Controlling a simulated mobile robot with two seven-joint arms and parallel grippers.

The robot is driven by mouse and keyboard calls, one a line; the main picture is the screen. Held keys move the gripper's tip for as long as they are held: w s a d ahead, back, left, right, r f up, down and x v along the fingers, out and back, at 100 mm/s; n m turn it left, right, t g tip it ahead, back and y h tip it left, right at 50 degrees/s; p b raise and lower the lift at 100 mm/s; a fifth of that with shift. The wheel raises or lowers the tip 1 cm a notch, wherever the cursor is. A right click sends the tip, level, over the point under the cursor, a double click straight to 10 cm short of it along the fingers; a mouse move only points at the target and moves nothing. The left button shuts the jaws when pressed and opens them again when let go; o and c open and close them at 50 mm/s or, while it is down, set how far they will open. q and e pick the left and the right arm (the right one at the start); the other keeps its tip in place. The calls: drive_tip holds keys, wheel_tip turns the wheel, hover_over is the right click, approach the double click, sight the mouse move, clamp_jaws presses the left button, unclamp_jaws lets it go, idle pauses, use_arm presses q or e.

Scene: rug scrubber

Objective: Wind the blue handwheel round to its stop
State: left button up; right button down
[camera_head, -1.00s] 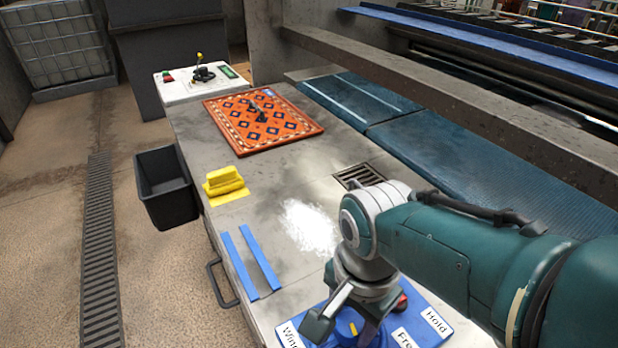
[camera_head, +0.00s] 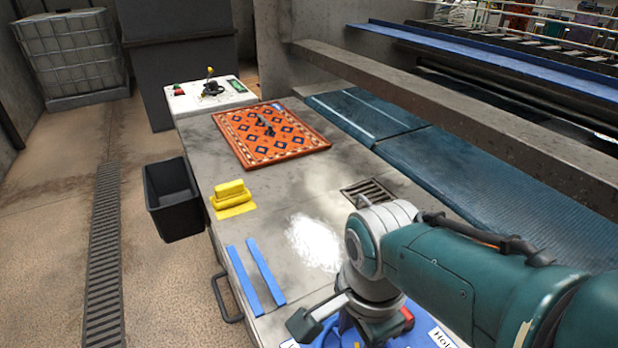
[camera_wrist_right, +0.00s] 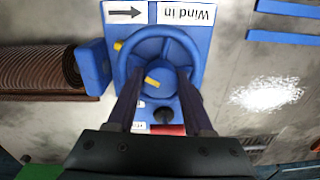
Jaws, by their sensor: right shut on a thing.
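The blue handwheel (camera_wrist_right: 160,74) fills the upper middle of the right wrist view, on a blue plate with a "Wind in" arrow label (camera_wrist_right: 158,12). One yellow mark (camera_wrist_right: 152,82) is on its hub and another (camera_wrist_right: 118,45) is at its upper left edge. My right gripper (camera_wrist_right: 158,88) is shut on the handwheel, with one finger on each side of the hub. In the head view my right gripper (camera_head: 335,324) is at the bottom, and it and its wrist hide most of the wheel. My left gripper is not in view.
A brown roll (camera_wrist_right: 38,70) lies beside the blue plate. On the table are two blue strips (camera_head: 257,275), a yellow brush (camera_head: 231,194), a drain grate (camera_head: 368,191) and an orange rug (camera_head: 240,150) with a dark object on it. A black bin (camera_head: 172,200) stands at the left.

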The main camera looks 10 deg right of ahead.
sight(357, 343)
drive_tip(key=shift+c, duration=1.4)
unclamp_jaws()
wheel_tip(357, 343, up, 8)
drive_tip(key=p, duration=0.6)
drive_tip(key=shift+s+r, duration=0.1)
drive_tip(key=shift+r, duration=0.05)
drive_tip(key=shift+r+p, duration=0.45)
drive_tip(key=shift+r, duration=0.35)
drive_tip(key=shift+s+d, duration=0.1)
